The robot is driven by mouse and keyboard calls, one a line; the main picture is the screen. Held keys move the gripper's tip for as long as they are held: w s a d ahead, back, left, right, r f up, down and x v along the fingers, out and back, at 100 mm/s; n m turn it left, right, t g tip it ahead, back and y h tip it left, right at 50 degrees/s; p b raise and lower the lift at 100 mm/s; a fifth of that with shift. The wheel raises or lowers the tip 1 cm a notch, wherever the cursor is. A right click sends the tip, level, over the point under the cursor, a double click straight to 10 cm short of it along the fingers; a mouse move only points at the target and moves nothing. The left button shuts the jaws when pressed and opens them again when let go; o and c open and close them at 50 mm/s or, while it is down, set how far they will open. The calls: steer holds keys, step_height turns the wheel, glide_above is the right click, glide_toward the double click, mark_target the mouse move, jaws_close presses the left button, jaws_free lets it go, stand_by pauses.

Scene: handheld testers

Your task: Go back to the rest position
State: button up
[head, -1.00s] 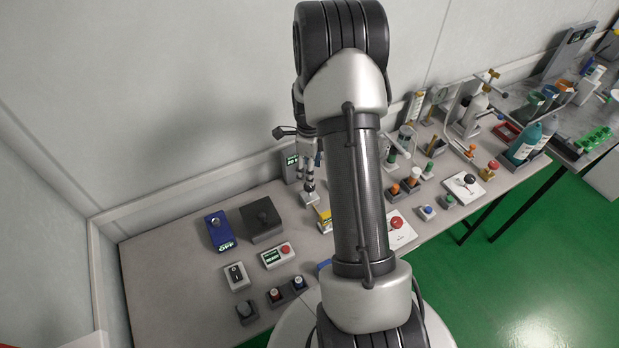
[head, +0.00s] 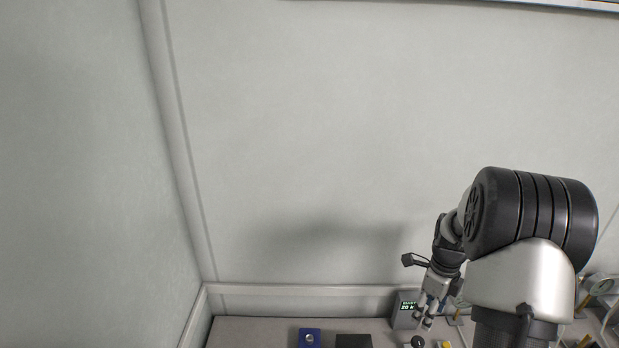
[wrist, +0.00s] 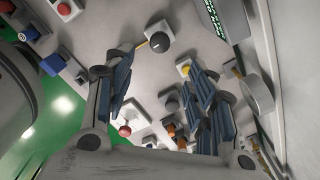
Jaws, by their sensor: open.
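My gripper (head: 427,318) is at the lower right of the head view, pointing down over the bench near the wall. The wrist view shows my gripper (wrist: 160,65) with its two blue-padded fingers spread apart. Nothing is held between them; bare bench shows through the gap. A dark round knob on a pale base (wrist: 158,43) lies just beyond the fingertips, apart from them. It also shows as a dark knob in the head view (head: 417,341).
A grey box with a green display (head: 405,309) stands beside my gripper, near the wall. A blue tester (head: 309,338) and a dark box (head: 353,341) are further left. A red button (wrist: 125,131) shows in the wrist view. The wall above the bench is bare.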

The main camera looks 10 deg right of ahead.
steer(key=s+a+r+n+t, duration=0.1)
steer(key=s+a+r+n, duration=0.2)
steer(key=a+r+n, duration=0.5)
steer(key=s+a+r+n+t, duration=0.1)
steer(key=s+a+r+n, duration=0.2)
steer(key=a+r+n, duration=0.55)
steer(key=s+a+r+n+t, duration=0.1)
steer(key=s+a+r+n, duration=0.1)
steer(key=s+a+n, duration=0.3)
steer(key=s+a+r+n+t, duration=0.1)
steer(key=s+a+r+n, duration=0.2)
steer(key=s+a+n, duration=0.2)
steer(key=s+n, duration=0.3)
steer(key=s, duration=0.1)
steer(key=shift+s+a+r+t, duration=0.3)
steer(key=shift+s, duration=0.05)
